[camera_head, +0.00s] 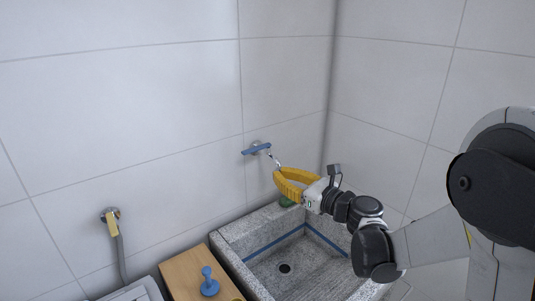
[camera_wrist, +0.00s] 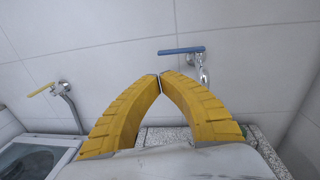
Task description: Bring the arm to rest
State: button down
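My gripper (camera_head: 277,174) is raised above the back corner of the stone sink, with my arm reaching in from the right. In the wrist view, its two yellow fingers curve inward and their tips (camera_wrist: 160,78) meet. Nothing shows between the fingers, so it is shut and empty. The tips are near the blue-handled tap (camera_head: 257,149) on the wall. In the wrist view the tap's handle (camera_wrist: 181,50) shows beyond the tips and slightly to the right; I cannot tell the exact gap.
The stone sink (camera_head: 230,251) below has a blue stripe and a drain. A small green thing (camera_head: 286,202) is partly hidden under my gripper. Left are a wooden surface (camera_head: 182,273) with a blue knobbed object (camera_head: 209,282), and a yellow-handled tap (camera_head: 111,222) with a hose. Tiled walls close the corner.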

jog(key=s+f+n+g+h, duration=0.2)
jog(key=s+n+g+h, duration=0.25)
jog(key=s+n, duration=0.95)
jog(key=s+d+f+n+g+h, duration=0.1)
jog(key=s+d+f+n+h, duration=0.1)
jog(key=s+d+n, duration=0.3)
jog(key=s+d+f+n+g+h, duration=0.1)
jog(key=s+d+f+n+h, duration=0.1)
jog(key=s+d+n+h, duration=0.3)
jog(key=s+d+n, duration=0.1)
jog(key=s+n, duration=0.2)
jog(key=s, duration=0.3)
jog(key=shift+f, duration=0.25)
